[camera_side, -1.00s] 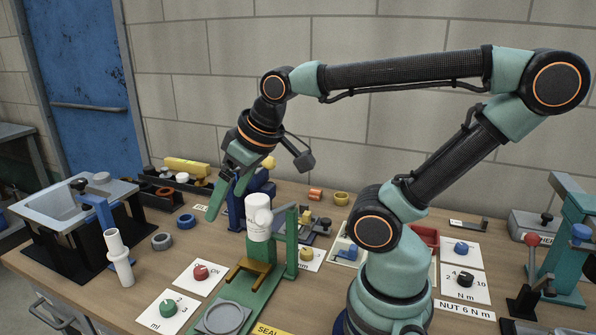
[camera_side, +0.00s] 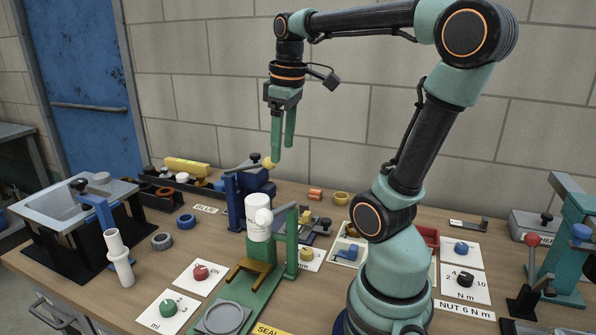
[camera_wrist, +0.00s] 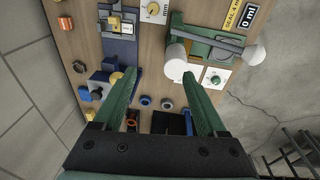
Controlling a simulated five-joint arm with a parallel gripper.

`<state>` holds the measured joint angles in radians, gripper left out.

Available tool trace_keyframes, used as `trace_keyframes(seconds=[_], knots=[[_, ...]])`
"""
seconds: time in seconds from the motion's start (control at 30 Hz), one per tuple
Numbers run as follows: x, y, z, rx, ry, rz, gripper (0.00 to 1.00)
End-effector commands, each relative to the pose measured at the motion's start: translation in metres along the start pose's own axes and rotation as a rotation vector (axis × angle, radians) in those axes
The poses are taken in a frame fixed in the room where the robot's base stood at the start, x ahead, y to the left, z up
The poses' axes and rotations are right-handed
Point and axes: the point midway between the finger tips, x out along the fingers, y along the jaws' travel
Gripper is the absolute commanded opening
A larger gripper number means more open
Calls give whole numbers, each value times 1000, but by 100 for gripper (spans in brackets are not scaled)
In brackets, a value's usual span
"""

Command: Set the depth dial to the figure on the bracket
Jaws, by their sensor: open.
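My gripper (camera_side: 282,152) hangs open and empty, fingers down, above the bench behind the white bottle. In the wrist view its green fingers (camera_wrist: 160,75) are apart with nothing between them. A yellow dial (camera_side: 306,253) on a white card, partly hidden by the green stand, may be the depth dial; it also shows at the top of the wrist view (camera_wrist: 153,9). Its setting is not readable. A grey angled bracket (camera_side: 471,225) at the back right carries a small white label (camera_side: 456,222), too small to read. My gripper is well above and apart from both.
Other dials are red (camera_side: 200,272), green (camera_side: 168,307), blue (camera_side: 461,247) and black (camera_side: 465,278). A sink (camera_side: 65,207) is at left.

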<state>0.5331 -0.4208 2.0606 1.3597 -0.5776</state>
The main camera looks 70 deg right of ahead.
Motion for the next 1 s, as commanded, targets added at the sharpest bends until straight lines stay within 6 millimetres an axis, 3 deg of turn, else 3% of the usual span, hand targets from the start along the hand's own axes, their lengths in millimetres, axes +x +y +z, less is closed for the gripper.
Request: trace_keyframes(seconds=[0.1, 0.37, 1.0], knots=[[1, 22, 14, 0, -52, -25, 74], [4, 53, 40, -18, -125, -86, 74], [154, 38, 57, -21, -123, -84, 74]])
